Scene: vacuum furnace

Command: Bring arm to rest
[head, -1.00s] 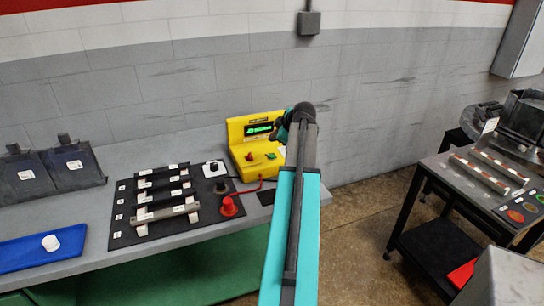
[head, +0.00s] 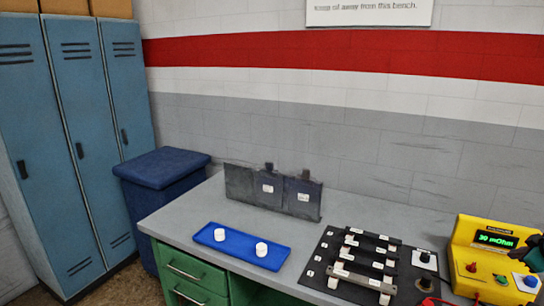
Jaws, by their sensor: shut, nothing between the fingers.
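A small teal and dark part of my arm (head: 534,259) shows at the right edge in the head view, in front of the yellow meter (head: 482,262). My gripper's fingers cannot be made out in this view. The meter has a lit green display with a reading in mOhm.
The grey bench (head: 190,212) holds a blue tray (head: 215,240) with two white cylinders. A black mat (head: 313,270) carries several bars, and dark plates (head: 240,186) lean at the wall. Blue lockers (head: 75,140) and a blue bin (head: 160,185) stand left. Green drawers (head: 185,270) are below.

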